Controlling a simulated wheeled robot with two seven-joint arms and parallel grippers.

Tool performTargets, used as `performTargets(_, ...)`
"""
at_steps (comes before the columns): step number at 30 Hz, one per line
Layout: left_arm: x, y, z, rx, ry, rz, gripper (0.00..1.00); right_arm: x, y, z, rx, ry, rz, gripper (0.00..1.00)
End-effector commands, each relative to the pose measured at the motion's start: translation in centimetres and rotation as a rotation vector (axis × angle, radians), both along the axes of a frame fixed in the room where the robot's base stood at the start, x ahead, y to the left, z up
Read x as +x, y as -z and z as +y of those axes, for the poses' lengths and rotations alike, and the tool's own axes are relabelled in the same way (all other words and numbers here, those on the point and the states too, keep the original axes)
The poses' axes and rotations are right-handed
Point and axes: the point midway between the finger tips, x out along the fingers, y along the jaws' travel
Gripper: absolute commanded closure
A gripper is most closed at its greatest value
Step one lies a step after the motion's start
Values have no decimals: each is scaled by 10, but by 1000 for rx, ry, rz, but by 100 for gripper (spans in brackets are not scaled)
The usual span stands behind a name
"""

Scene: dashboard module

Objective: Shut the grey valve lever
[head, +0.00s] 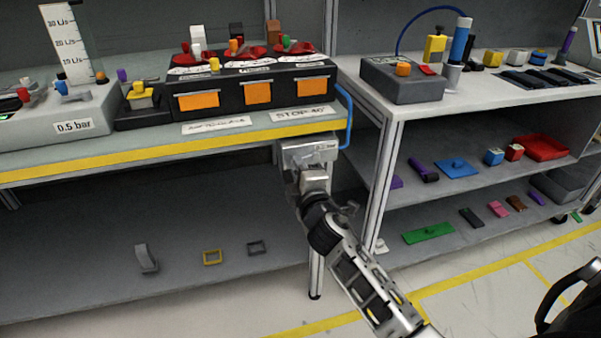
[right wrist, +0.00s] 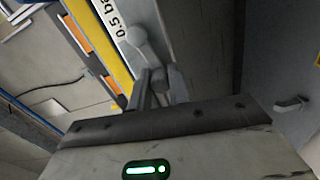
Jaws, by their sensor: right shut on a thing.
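The grey valve lever (right wrist: 148,52) shows in the right wrist view as a rounded pivot with a short arm, on a grey plate beside a 0.5 bar label. My right gripper (right wrist: 160,88) is shut on the lever's free end, with one finger on each side. In the head view my right gripper (head: 306,166) reaches up to the grey valve housing (head: 326,152) under the bench's front right corner. There the gripper largely hides the lever, so its exact angle is hard to tell. My left gripper is not in view.
The bench's yellow front edge (head: 180,150) runs just above the gripper. A blue hose (head: 348,115) hangs at the bench corner, and a bench leg (head: 317,270) stands below. A shelf unit (head: 391,165) stands close on the right. The lower shelf (head: 90,270) has much free room.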

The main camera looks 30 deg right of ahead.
Motion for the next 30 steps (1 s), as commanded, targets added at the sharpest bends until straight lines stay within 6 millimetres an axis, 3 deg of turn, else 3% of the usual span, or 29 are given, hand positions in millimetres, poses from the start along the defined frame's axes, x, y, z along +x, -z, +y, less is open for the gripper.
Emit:
performTargets(12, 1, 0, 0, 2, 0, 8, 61, -1, -7, -1, 187, 6, -38, 100)
performTargets(29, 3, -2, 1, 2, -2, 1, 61, -1, -8, -1, 214, 6, -45, 100)
performTargets(30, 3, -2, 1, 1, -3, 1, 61, -1, -8, -1, 214, 6, -45, 72)
